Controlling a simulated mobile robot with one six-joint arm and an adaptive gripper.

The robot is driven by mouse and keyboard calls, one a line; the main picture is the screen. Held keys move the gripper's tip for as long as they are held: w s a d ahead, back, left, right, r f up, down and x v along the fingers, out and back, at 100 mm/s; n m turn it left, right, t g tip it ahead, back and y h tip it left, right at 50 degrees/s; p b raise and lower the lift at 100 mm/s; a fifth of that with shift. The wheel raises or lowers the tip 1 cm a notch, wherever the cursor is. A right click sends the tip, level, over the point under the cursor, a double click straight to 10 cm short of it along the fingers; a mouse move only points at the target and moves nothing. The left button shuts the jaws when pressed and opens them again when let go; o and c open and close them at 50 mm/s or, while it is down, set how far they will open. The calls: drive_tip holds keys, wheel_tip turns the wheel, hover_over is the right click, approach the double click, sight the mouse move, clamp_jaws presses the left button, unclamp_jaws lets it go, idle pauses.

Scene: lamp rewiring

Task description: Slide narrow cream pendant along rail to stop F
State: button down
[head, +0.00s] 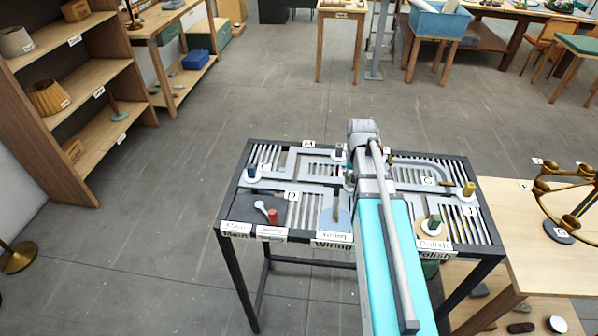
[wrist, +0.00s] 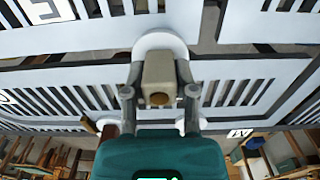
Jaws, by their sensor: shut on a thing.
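In the wrist view, my gripper (wrist: 160,92) is shut on a cream, block-like upright piece (wrist: 158,72), which I take to be the narrow cream pendant. Its round white base (wrist: 160,41) sits at a slot of the pale grey rail board (wrist: 60,78). In the head view, the rail board (head: 300,178) fills a dark-framed table. My arm reaches over its middle, hiding most of the gripper and the held piece. I cannot make out a label reading F; several letter tags are small or partly hidden.
A dark blue knob (head: 252,173) stands at the board's left and a yellow knob (head: 468,188) at its right. A red cylinder (head: 272,216) is front left. A dark-topped piece (head: 433,222) stands front right. A wooden table with a brass lamp frame (head: 560,205) adjoins on the right.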

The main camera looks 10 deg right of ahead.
drive_tip(key=shift+s+d, duration=0.25)
drive_tip(key=shift+d, duration=0.55)
drive_tip(key=shift+s+d, duration=0.25)
drive_tip(key=shift+d, duration=0.55)
drive_tip(key=shift+d, duration=0.15)
drive_tip(key=d, duration=0.1)
drive_tip(key=s+d, duration=0.1)
drive_tip(key=d, duration=0.1)
drive_tip(key=s+d, duration=0.1)
drive_tip(key=d, duration=0.1)
drive_tip(key=shift+d, duration=0.2)
drive_tip(key=shift+c, duration=1.6)
unclamp_jaws()
